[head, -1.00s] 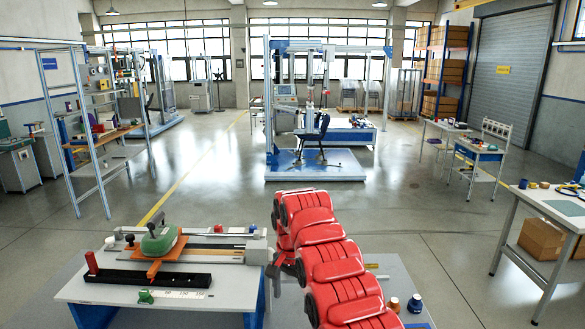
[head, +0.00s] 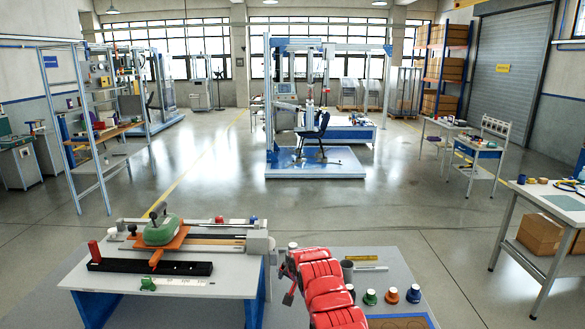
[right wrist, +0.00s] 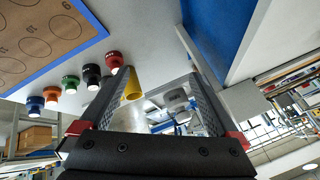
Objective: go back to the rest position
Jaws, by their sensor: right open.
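My right arm (head: 325,290), with red covers, reaches up from the bottom of the head view over the grey bench top. My right gripper (head: 285,284) is at its far end, beside the left edge of that bench top and partly hidden by the arm. In the right wrist view my right gripper (right wrist: 163,77) has its two dark fingers wide apart. Nothing is held between them; a yellow cylinder (right wrist: 133,86) and a grey cylinder (right wrist: 176,98) show beyond the fingers. My left gripper is in neither current view.
The grey bench top (head: 395,270) carries a grey cylinder (head: 347,271), several coloured caps (head: 392,295) and a board with circles (right wrist: 45,35). A bench (head: 230,285) with a green-topped sliding device (head: 162,231) stands left. Open floor (head: 220,185) lies beyond.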

